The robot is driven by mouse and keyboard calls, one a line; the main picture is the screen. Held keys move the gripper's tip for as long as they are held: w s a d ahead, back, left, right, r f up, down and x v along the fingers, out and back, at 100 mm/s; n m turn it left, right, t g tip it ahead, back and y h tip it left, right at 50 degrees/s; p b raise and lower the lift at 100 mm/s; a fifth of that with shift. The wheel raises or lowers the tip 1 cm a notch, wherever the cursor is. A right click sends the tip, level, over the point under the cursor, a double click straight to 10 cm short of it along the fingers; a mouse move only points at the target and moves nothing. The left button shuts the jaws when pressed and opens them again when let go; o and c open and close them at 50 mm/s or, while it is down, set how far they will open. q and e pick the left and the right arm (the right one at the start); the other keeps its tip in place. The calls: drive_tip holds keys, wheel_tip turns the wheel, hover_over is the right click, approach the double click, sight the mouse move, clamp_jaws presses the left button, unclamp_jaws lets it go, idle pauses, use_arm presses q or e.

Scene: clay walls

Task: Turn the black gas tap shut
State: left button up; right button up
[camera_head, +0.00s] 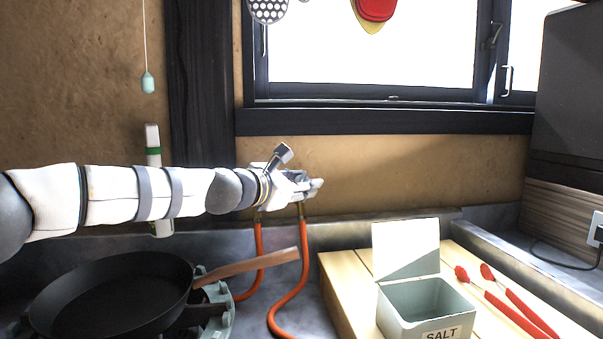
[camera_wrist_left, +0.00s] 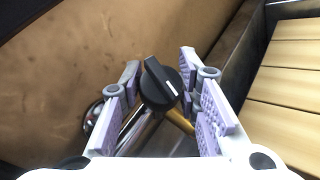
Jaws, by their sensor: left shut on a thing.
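The black gas tap (camera_wrist_left: 158,84) shows in the left wrist view as a round black knob. Its raised ridge runs from upper left to lower right, with a white line near the lower right end. My left gripper (camera_head: 308,187) is at the wall below the window in the head view. In the left wrist view its lilac finger pads (camera_wrist_left: 160,95) are on both sides of the knob, shut on it. The tap is hidden behind the gripper in the head view. My right gripper is not in view.
Orange hoses (camera_head: 304,262) hang below my gripper. A black pan (camera_head: 110,295) with a wooden handle (camera_head: 246,268) sits on the stove under my arm. An open salt box (camera_head: 420,300) and red-tipped tongs (camera_head: 508,305) are on a wooden board (camera_head: 346,290) at right.

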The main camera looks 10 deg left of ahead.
use_arm(q)
drive_tip(key=shift+d+r+m+g+h+p, duration=0.1)
drive_tip(key=shift+r+m+g+h+p, duration=0.15)
drive_tip(key=shift+m+g+h+p, duration=0.55)
drive_tip(key=shift+f+m+g+p, duration=0.3)
drive_tip(key=shift+m+g, duration=0.3)
drive_tip(key=shift+m, duration=0.3)
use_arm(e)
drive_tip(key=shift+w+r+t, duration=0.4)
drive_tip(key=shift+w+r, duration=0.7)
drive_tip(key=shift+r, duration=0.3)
use_arm(q)
drive_tip(key=o, duration=1.2)
drive_tip(key=shift+c, duration=0.2)
drive_tip(key=v, duration=1.2)
